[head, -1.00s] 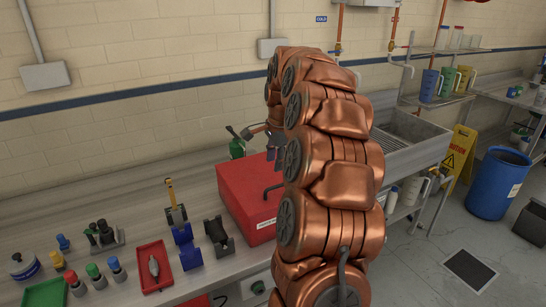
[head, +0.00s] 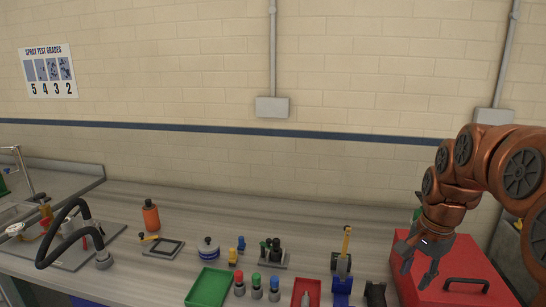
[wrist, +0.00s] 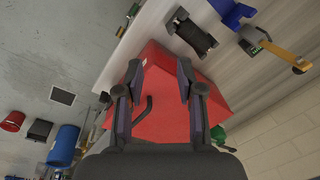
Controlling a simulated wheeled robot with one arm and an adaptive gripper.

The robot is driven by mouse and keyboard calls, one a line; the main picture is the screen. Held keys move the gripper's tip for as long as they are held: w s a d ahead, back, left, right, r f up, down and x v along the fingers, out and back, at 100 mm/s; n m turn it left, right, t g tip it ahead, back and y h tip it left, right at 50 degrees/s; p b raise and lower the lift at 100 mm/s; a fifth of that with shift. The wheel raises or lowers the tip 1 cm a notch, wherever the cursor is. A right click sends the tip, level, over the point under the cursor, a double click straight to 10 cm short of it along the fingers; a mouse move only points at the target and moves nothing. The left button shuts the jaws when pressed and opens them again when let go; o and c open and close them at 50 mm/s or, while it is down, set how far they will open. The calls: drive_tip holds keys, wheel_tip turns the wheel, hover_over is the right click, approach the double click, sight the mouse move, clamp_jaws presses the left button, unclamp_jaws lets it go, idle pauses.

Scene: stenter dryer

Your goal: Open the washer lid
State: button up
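A red box (head: 455,268) with a flat, closed-looking top stands at the right end of the bench in the head view; it is the likeliest washer. A dark bar handle (head: 466,281) sits near its front edge. My gripper (head: 425,275) is above the box top, left of the handle, pointing down. In the wrist view my gripper (wrist: 160,82) has its fingers wide apart with nothing between them but the red surface (wrist: 163,100) beyond. The handle also shows there as a bent dark bar (wrist: 143,110) near the left finger, apart from the grip.
A green tray (head: 209,288), a red tray (head: 307,292), several small capped bottles and a blue stand (head: 342,288) are left of the box. A black hose (head: 72,228) arches at the far left. The bench's back strip is mostly clear.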

drive_tip(key=s+a+f+n+g, duration=0.1)
drive_tip(key=s+a+n, duration=0.3)
drive_tip(key=s, duration=0.4)
drive_tip(key=s+a+f+n+g, duration=0.1)
drive_tip(key=s+a+f+n, duration=0.3)
drive_tip(key=s, duration=0.5)
drive_tip(key=s+a+f+n+g, duration=0.1)
drive_tip(key=s+a+f+n, duration=0.1)
drive_tip(key=s+a+n, duration=0.2)
drive_tip(key=s+a, duration=0.3)
drive_tip(key=s, duration=0.1)
drive_tip(key=shift+s+a+f+n, duration=0.25)
drive_tip(key=shift+f+n, duration=0.05)
drive_tip(key=shift+n, duration=0.1)
drive_tip(key=shift+s, duration=0.1)
